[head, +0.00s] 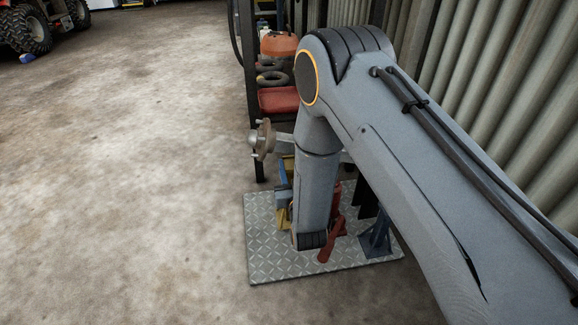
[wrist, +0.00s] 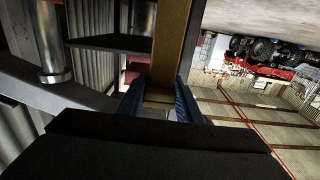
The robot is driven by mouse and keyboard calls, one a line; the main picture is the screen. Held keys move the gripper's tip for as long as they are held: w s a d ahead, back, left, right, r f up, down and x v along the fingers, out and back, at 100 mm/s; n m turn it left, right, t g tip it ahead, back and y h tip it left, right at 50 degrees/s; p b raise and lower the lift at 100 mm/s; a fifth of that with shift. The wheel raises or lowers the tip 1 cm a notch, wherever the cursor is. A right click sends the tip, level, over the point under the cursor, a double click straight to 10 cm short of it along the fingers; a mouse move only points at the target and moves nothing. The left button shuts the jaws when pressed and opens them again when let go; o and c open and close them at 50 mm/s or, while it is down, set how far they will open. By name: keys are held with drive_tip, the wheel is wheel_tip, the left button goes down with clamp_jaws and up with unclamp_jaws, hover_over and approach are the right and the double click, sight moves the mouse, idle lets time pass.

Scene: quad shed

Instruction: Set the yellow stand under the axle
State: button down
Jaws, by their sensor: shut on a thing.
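The yellow stand (head: 283,218) shows only in part in the head view, low beside my forearm and over the checker plate. In the wrist view its brownish-yellow post (wrist: 172,45) runs up between the blue fingers of my gripper (wrist: 160,97), which is shut on it. The axle (head: 284,138) ends in a rusty hub with studs at the left. My arm hides the axle's middle, and it shows again just right of the arm. The stand is below the axle's height near the hub. I cannot tell whether its top touches the axle or whether its foot touches the plate.
A red stand (head: 328,243) and a dark blue stand (head: 377,238) are close on the right, on the checker plate (head: 265,264). A rack with a red shelf (head: 279,100) stands behind. A corrugated wall (head: 480,55) closes the right side.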

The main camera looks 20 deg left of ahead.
drive_tip(key=shift+f+b, duration=0.55)
drive_tip(key=shift+f, duration=0.3)
drive_tip(key=c, duration=1.3)
unclamp_jaws()
drive_tip(key=shift+f, duration=0.2)
drive_tip(key=shift+r, duration=0.15)
drive_tip(key=p+v, duration=0.3)
drive_tip(key=v, duration=0.4)
drive_tip(key=shift+s+d+p, duration=0.1)
drive_tip(key=shift+s+p, duration=0.2)
